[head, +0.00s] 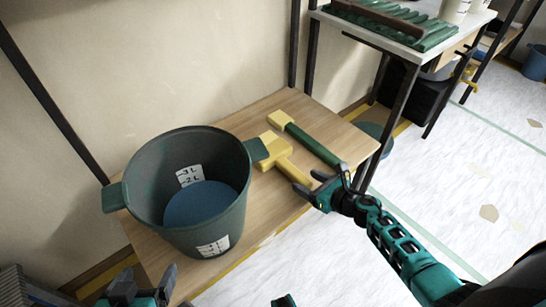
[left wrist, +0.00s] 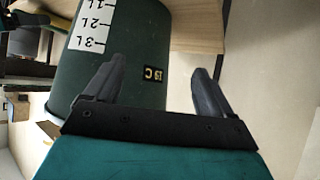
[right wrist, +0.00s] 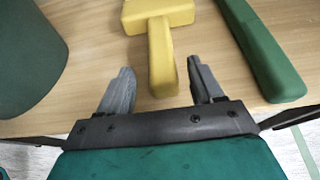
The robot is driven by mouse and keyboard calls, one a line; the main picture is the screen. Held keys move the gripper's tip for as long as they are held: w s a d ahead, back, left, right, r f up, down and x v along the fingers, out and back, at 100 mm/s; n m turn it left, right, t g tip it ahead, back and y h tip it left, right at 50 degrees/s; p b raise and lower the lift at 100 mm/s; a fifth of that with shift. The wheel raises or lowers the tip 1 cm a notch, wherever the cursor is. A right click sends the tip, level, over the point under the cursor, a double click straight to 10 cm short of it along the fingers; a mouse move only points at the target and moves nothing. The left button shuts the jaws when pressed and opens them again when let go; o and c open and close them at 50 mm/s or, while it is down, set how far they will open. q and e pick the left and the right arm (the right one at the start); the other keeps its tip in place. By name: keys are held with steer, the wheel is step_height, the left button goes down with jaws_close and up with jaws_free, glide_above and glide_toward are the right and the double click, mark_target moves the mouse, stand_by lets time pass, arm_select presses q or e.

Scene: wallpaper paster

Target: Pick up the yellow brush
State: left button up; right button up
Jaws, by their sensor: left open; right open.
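The yellow brush (head: 283,158) lies flat on the wooden table, right of the green bucket. Its wide head points away from me and its handle points toward the table's front edge. My right gripper (head: 325,189) is open at the handle's near end. In the right wrist view, the brush handle (right wrist: 162,62) lies ahead of and between the open fingertips of my right gripper (right wrist: 160,78); I cannot tell whether they touch it. My left gripper (head: 142,287) is open and empty in front of the bucket. It also shows in the left wrist view (left wrist: 160,78), facing the bucket wall.
The large green bucket (head: 146,168) with blue liquid stands on the wooden table (head: 262,216). A green-handled tool (head: 312,144) with a yellow end lies just right of the brush. A white-topped table (head: 390,38) with green items stands behind right. The floor at right is mostly clear.

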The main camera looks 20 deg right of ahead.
mark_target(301, 176)
steer(key=shift+b+x, duration=0.85)
steer(key=shift+x, duration=1.9)
steer(key=shift+w+d+r, duration=0.1)
steer(key=shift+r, duration=0.15)
steer(key=c, duration=1.1)
